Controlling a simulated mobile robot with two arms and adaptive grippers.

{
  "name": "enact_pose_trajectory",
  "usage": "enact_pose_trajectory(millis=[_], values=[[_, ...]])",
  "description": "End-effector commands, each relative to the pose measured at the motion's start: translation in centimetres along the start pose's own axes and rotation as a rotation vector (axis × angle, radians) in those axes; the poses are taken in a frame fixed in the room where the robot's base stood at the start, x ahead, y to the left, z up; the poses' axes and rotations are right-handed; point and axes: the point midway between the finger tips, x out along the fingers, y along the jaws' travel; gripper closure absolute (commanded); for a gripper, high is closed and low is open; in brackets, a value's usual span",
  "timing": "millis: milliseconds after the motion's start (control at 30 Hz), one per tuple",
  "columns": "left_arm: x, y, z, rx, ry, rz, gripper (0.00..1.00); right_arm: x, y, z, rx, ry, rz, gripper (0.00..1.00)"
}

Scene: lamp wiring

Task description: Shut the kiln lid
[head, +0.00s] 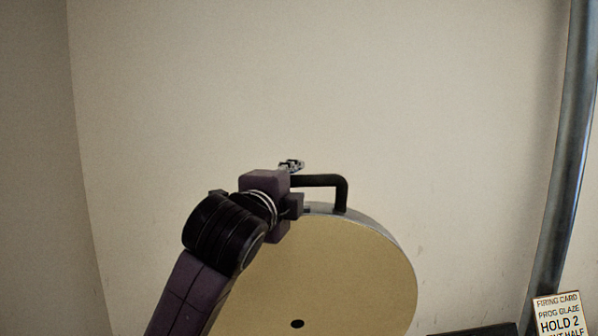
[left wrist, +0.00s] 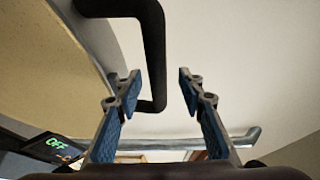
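The kiln lid (head: 340,270) is a round tan disc with a grey metal rim, standing raised and facing me in the head view. Its black bar handle (head: 343,190) sticks up from the top rim. My left gripper (head: 291,166) is at the left end of this handle, partly hidden behind my own wrist. In the left wrist view the two fingers (left wrist: 160,85) are apart, and the handle (left wrist: 156,60) shows in the gap between them, nearer the left finger. I cannot tell whether it touches. The lid's tan face (left wrist: 40,70) fills the left there. My right gripper is not in view.
A grey metal pipe (head: 566,150) rises at the right, with a firing card (head: 560,316) at its foot. A lit green "OFF" display (left wrist: 58,143) shows in the left wrist view. Plain wall stands behind the lid.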

Motion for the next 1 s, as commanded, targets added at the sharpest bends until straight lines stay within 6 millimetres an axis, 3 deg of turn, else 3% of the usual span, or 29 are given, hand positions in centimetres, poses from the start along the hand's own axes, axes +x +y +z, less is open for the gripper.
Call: enact_pose_trajectory(millis=[167,400,500,833,1000], values=[[2.1,-0.1,0.0,0.000,0.000,0.003,0.64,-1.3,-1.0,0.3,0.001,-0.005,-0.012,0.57],[2.6,0.1,0.0,0.000,0.000,0.000,0.64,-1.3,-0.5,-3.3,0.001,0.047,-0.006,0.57],[2.6,0.1,0.0,0.000,0.000,0.000,0.64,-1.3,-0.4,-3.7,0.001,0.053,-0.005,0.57],[2.6,0.1,0.0,0.000,0.000,0.000,0.99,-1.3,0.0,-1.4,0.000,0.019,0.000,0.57],[2.6,0.1,0.0,0.000,0.000,0.001,1.00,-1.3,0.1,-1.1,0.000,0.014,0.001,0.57]])
